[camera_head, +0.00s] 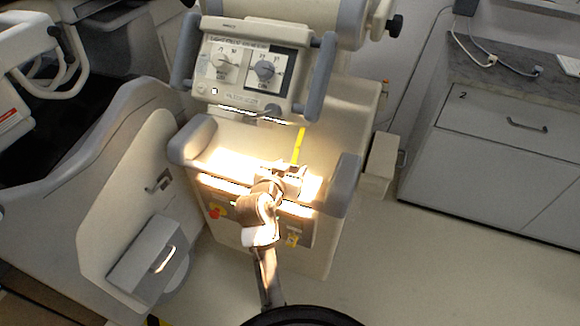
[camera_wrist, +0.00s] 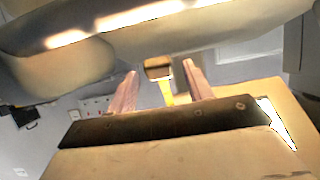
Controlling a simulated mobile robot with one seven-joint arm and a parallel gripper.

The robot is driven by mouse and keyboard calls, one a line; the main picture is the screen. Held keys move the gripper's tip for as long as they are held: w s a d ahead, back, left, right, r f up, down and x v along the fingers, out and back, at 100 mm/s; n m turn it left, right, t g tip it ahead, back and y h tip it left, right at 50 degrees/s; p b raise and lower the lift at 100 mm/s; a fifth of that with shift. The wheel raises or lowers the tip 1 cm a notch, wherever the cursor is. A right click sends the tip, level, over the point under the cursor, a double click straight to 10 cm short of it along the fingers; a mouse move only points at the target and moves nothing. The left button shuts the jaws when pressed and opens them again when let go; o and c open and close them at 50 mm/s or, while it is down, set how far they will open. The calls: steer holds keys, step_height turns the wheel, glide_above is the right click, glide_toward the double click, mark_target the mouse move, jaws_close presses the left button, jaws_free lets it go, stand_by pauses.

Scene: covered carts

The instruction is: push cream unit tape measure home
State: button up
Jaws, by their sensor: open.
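The cream unit (camera_head: 345,110) stands in the middle of the head view, with a dial panel (camera_head: 250,68) on top. A yellow tape strip (camera_head: 299,145) runs upright on its front, just beyond my gripper (camera_head: 290,178); its lower end is hidden there. In the wrist view the yellow strip (camera_wrist: 167,95) shows between the two fingers of my gripper (camera_wrist: 160,72), with a small brownish block (camera_wrist: 158,67) at its far end. My gripper is open. The fingers stand on either side of the block, apart from it in the picture; depth is hard to tell.
Grey bumpers (camera_head: 343,185) flank the lit ledge (camera_head: 235,165) around my gripper. A grey drawer box (camera_head: 145,258) sits lower left, beside a cream panel. A white cabinet (camera_head: 480,160) stands at the right. Floor (camera_head: 440,265) is clear at lower right.

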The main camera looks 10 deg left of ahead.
steer(key=shift+w, duration=0.15)
jaws_close()
steer(key=w+r+p, duration=0.1)
steer(key=w+d+r+p, duration=0.1)
steer(key=w+r, duration=0.1)
steer(key=shift+w+r, duration=0.15)
steer(key=shift+r, duration=0.15)
stand_by(0.4)
jaws_free()
